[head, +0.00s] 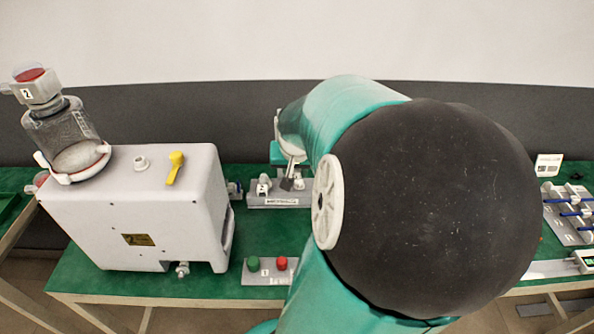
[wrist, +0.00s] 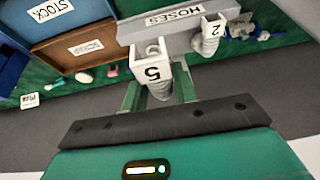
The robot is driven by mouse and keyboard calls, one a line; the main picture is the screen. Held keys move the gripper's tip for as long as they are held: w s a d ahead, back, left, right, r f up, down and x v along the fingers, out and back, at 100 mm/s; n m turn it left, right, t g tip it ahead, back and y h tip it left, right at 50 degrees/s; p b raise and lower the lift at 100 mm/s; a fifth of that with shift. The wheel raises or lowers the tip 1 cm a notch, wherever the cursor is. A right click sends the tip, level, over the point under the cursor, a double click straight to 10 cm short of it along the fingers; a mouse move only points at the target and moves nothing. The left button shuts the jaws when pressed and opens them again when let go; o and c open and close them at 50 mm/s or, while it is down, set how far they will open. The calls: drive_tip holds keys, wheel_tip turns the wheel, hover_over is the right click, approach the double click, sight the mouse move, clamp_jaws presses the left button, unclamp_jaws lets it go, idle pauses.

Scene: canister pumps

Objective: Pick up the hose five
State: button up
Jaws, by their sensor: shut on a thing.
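Hose five (wrist: 160,90) has a white tag marked 5 and a pale grey coiled body. In the wrist view it sits between the two green fingers of my gripper (wrist: 158,93), which is shut on it. Its tag overlaps the front edge of the grey rack labelled HOSES (wrist: 180,22); I cannot tell whether the hose still touches the rack. In the head view my arm covers most of the middle, and hose five cannot be made out there.
Hose two (wrist: 209,36) is at the rack's right. A blue STOCK bin (wrist: 20,25) and a brown bin (wrist: 70,62) are on the left. In the head view, a white pump (head: 150,215) carries canister two (head: 65,135); a red-and-green button panel (head: 268,277) stands beside it.

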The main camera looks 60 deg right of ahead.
drive_tip(key=s+a+r, duration=0.1)
drive_tip(key=a+r, duration=0.3)
drive_tip(key=a, duration=0.5)
drive_tip(key=shift+s+r, duration=0.15)
drive_tip(key=shift+s, duration=0.25)
